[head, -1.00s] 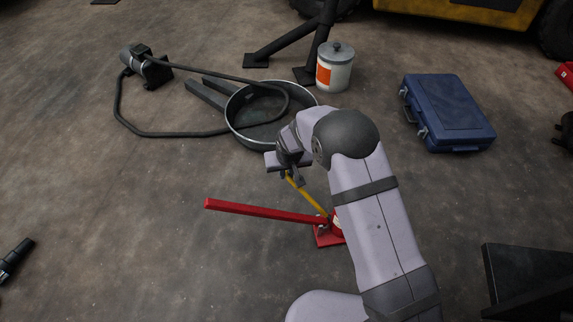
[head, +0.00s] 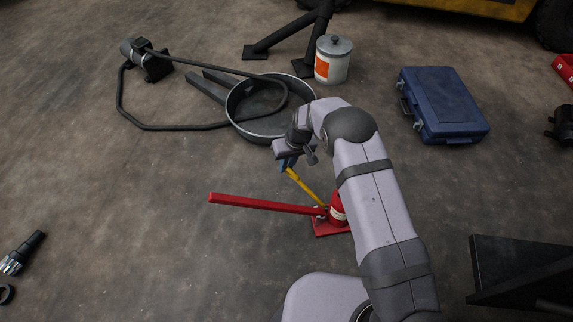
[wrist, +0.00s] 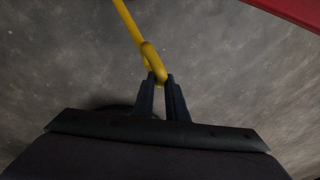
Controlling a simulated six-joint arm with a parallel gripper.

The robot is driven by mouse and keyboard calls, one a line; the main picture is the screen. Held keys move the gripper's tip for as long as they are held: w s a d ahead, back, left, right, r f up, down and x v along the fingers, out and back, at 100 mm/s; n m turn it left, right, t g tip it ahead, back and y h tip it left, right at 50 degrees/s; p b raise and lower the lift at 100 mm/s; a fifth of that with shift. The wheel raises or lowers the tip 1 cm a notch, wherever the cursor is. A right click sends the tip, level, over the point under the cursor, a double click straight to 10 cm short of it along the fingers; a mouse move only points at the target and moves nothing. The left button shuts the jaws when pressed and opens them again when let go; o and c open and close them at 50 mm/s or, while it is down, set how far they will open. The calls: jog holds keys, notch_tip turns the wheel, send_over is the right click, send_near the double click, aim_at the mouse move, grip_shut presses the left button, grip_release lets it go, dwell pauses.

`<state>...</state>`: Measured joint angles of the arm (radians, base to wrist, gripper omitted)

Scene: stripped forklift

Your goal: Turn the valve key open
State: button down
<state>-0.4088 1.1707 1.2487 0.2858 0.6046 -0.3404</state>
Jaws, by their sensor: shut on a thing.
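The valve key is a thin yellow bar (head: 305,186) running slantwise from the red bottle jack (head: 337,211) up to my gripper (head: 289,163). In the wrist view its looped end (wrist: 151,58) sits between the dark fingertips of my gripper (wrist: 162,82), which are shut on it. The jack stands on a red base plate, and my arm covers part of it. The key's lower end meets the jack near its base; the exact joint is too small to make out.
A long red handle (head: 265,205) juts left from the jack, below my gripper. Behind are a round drain pan (head: 238,128), a pump with a black hose (head: 122,95), a lidded can (head: 333,66) and a blue case (head: 445,98).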

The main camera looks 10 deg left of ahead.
jog(key=shift+w, duration=0.1)
jog(key=c, duration=1.8)
grip_release()
jog(key=shift+o, duration=0.2)
jog(key=p+v, duration=0.3)
jog(key=v, duration=0.4)
jog(key=shift+r+p, duration=0.15)
jog(key=shift+p, duration=0.2)
jog(key=shift+d, duration=0.1)
jog(key=w+a+p+v, duration=0.1)
jog(key=a+p+v, duration=0.1)
jog(key=p+v, duration=1)
notch_tip(320, 180, up, 3)
jog(key=shift+a+r, duration=0.15)
